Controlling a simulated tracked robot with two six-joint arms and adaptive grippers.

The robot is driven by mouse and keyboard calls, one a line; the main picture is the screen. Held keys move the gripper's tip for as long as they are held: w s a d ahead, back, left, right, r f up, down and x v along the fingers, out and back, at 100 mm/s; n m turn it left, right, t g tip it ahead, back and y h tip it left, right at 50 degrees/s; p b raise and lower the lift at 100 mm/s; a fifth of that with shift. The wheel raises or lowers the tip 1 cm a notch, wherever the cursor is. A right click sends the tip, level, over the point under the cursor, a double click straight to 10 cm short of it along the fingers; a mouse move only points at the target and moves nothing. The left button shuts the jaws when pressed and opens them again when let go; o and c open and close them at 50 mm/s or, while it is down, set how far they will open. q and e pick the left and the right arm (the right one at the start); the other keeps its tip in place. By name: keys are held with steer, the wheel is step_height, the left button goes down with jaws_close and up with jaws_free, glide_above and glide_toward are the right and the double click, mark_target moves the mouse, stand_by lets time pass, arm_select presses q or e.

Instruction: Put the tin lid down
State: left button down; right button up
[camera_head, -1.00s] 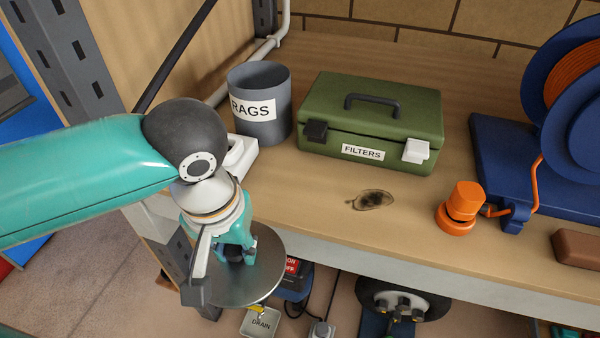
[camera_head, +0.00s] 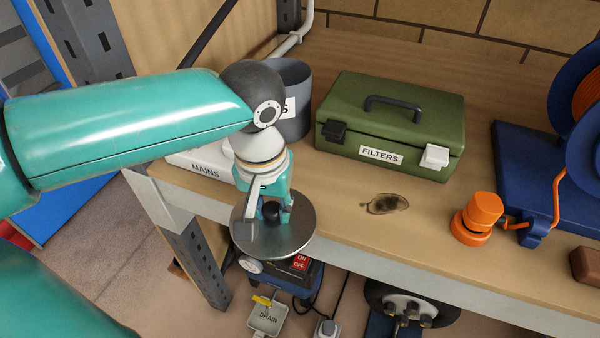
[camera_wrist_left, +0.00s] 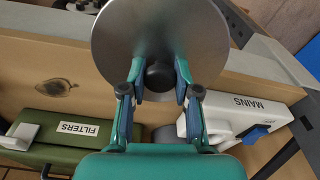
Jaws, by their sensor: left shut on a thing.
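The tin lid is a round grey metal disc (camera_head: 296,234) with a dark knob in its middle. My left gripper (camera_head: 272,212) is shut on the knob and holds the lid roughly level at the front edge of the wooden bench (camera_head: 330,205). In the left wrist view the lid (camera_wrist_left: 150,45) is above the picture's middle, and the two fingers (camera_wrist_left: 158,92) close on its black knob (camera_wrist_left: 159,76). I cannot tell whether the lid touches the bench edge. My right gripper is not in view.
A green FILTERS box (camera_head: 415,115), a grey RAGS bin (camera_head: 291,125) and a white MAINS box (camera_head: 195,165) stand on the bench. An orange fitting (camera_head: 475,220) and a blue reel stand (camera_head: 515,180) are right. A dark stain (camera_head: 388,204) marks otherwise bare wood.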

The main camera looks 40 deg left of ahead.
arm_select(q)
steer(key=p, duration=0.2)
glide_above(300, 185)
steer(key=s, duration=0.1)
steer(key=shift+s+d, duration=0.1)
steer(key=shift+d, duration=0.1)
steer(key=f, duration=0.2)
steer(key=shift+w+a+f, duration=0.1)
steer(key=shift+w+f, duration=0.25)
steer(key=shift+f, duration=0.4)
steer(key=shift+f, duration=0.1)
steer(key=c, duration=0.8)
jaws_free()
steer(key=shift+c, duration=0.2)
step_height(300, 185, up, 12)
steer(key=s+p, duration=0.1)
steer(key=shift+s+d, duration=0.2)
steer(key=shift+d, duration=0.1)
